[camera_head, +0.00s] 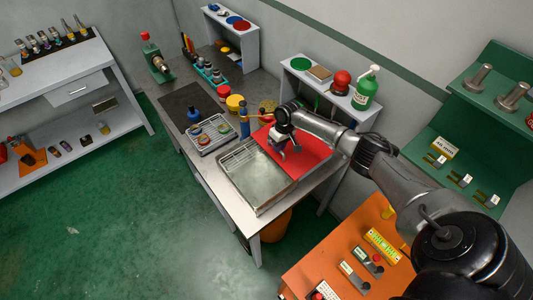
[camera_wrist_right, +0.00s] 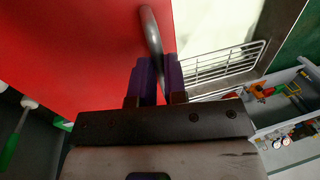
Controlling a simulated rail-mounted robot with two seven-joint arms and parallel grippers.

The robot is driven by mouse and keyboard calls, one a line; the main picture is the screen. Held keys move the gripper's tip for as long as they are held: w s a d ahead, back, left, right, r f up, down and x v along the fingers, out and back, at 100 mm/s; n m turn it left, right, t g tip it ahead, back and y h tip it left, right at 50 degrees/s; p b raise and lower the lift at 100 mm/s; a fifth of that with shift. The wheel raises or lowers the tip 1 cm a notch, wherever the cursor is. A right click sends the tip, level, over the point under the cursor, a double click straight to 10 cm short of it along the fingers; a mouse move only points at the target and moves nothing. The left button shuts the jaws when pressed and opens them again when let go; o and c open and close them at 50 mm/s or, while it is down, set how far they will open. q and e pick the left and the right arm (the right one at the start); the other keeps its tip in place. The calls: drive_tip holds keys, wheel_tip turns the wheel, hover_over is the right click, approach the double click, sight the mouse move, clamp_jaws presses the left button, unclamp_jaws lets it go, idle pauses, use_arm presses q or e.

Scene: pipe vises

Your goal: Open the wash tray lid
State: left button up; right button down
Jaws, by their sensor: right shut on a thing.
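The wash tray (camera_head: 262,205) is a grey metal basin on the workbench, its inside and wire rack (camera_head: 238,157) showing. Its red lid (camera_head: 312,152) is off the opening, at the tray's back right side; its exact tilt is hard to tell. My right gripper (camera_head: 284,153) is at the lid. In the right wrist view, the purple fingers of my right gripper (camera_wrist_right: 158,78) are shut on the grey bar handle (camera_wrist_right: 150,30) of the red lid (camera_wrist_right: 80,50). The wire rack (camera_wrist_right: 220,66) shows beside them. My left gripper is in neither view.
A parts tray (camera_head: 212,135) and a blue bottle (camera_head: 244,120) stand left of the wash tray. A shelf with a green bottle (camera_head: 364,92) stands behind the lid. An orange table (camera_head: 345,235) is at the front right. Green floor is free at the left.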

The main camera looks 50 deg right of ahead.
sight(287, 148)
drive_tip(key=shift+s+d, duration=0.25)
drive_tip(key=shift+d, duration=0.75)
drive_tip(key=c, duration=1.2)
unclamp_jaws()
drive_tip(key=shift+o, duration=0.2)
drive_tip(key=shift+r, duration=0.1)
wheel_tip(287, 148, up, 13)
drive_tip(key=d, duration=0.2)
drive_tip(key=shift+s+d+r+b, duration=0.2)
drive_tip(key=shift+s+d+b, duration=0.1)
drive_tip(key=shift+s, duration=0.05)
